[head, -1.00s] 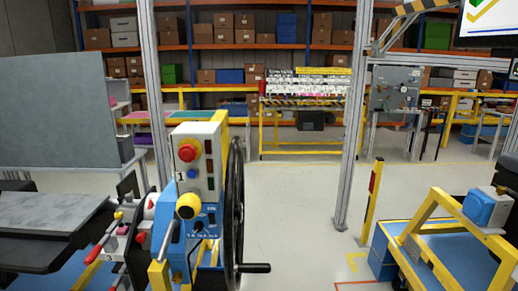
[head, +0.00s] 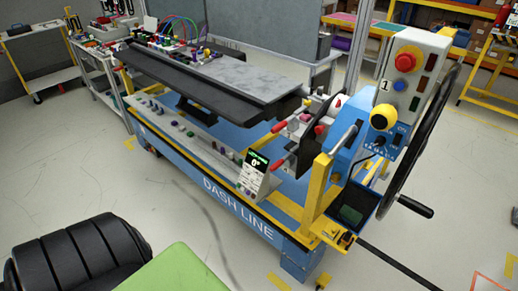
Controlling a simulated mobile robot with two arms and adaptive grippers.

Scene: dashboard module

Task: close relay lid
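I cannot pick out a relay lid for certain. The dashboard module, a dark panel assembly (head: 210,80), lies on the blue "DASH LINE" stand (head: 215,180). Small coloured parts and looped wires (head: 184,38) sit at its far edge, too small to tell apart. At the stand's right end is a small dark-blue open-topped box (head: 368,222) with a green piece (head: 350,214) inside. I cannot tell whether either place holds the relay. Neither of my grippers shows.
A control post (head: 407,75) with a red button and a black handwheel (head: 428,140) stands at the right. A black bar runs out to the lower right. A small display (head: 254,172) stands on the front ledge. A tool cart (head: 98,62) is at the back left.

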